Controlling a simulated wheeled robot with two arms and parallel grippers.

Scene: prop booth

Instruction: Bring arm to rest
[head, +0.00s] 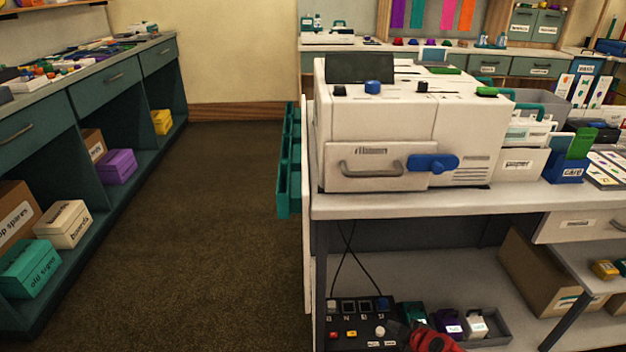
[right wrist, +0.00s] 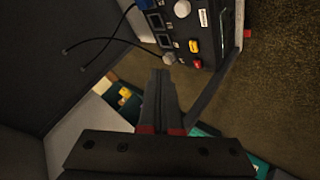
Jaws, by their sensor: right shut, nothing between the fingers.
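My right gripper (right wrist: 160,76) shows in the right wrist view with its two dark fingers together and nothing between them. Its fingertips point toward a black control box (right wrist: 188,32) with knobs and red and yellow buttons. I cannot tell whether they touch it. In the head view a red and black part of my right gripper (head: 428,340) shows at the bottom edge, just right of the same control box (head: 355,322) on the low shelf. The rest of my right arm is out of the head view. My left gripper is not in view.
A white machine (head: 380,140) with a blue handle stands on the counter above the shelf. A grey tray (head: 495,325) with small boxes lies right of the gripper. Dark cables hang behind the control box. The carpeted aisle (head: 200,230) on the left is clear.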

